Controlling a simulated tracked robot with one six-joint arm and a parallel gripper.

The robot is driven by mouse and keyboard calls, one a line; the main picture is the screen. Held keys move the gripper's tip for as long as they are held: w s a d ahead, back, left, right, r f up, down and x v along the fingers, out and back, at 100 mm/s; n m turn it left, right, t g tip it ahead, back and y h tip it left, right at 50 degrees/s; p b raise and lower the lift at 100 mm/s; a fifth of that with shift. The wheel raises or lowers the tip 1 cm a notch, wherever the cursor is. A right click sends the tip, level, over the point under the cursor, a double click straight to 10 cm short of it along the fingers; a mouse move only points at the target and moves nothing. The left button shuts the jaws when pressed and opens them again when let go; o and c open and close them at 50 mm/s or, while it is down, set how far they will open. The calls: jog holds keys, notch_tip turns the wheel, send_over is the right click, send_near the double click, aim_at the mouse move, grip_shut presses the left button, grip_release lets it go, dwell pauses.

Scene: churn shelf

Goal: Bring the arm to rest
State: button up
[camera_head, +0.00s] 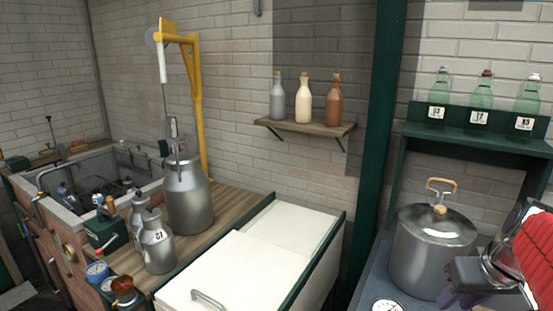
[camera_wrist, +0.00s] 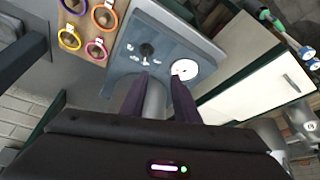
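My gripper (camera_head: 462,290) is at the lower right of the head view, in front of the steel pot (camera_head: 432,255), with my red-sleeved arm behind it. In the wrist view my gripper (camera_wrist: 158,84) has its two dark fingers apart, pointing at a grey-blue panel (camera_wrist: 190,48). A smooth grey shape shows between the fingers; I cannot tell what it is or whether they touch it. A white dial (camera_wrist: 184,70) lies close to the right fingertip. The dial also shows in the head view (camera_head: 387,305).
Colored rings (camera_wrist: 104,15) hang beside the panel. A white-lidded chest (camera_head: 240,265) stands left of the pot. Milk cans (camera_head: 190,200) stand on the wooden counter near a sink (camera_head: 50,210). Bottles stand on a wall shelf (camera_head: 310,127) and a green rack (camera_head: 470,120).

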jog(key=s+a+f+n, duration=0.1)
jog(key=s+a, duration=0.2)
jog(key=a, duration=0.8)
jog(key=s+a+f+n+t, duration=0.1)
jog(key=s+a, duration=0.2)
jog(key=a, duration=0.9)
jog(key=shift+y, duration=0.4)
jog(key=shift+f, duration=0.1)
jog(key=shift+a, duration=0.1)
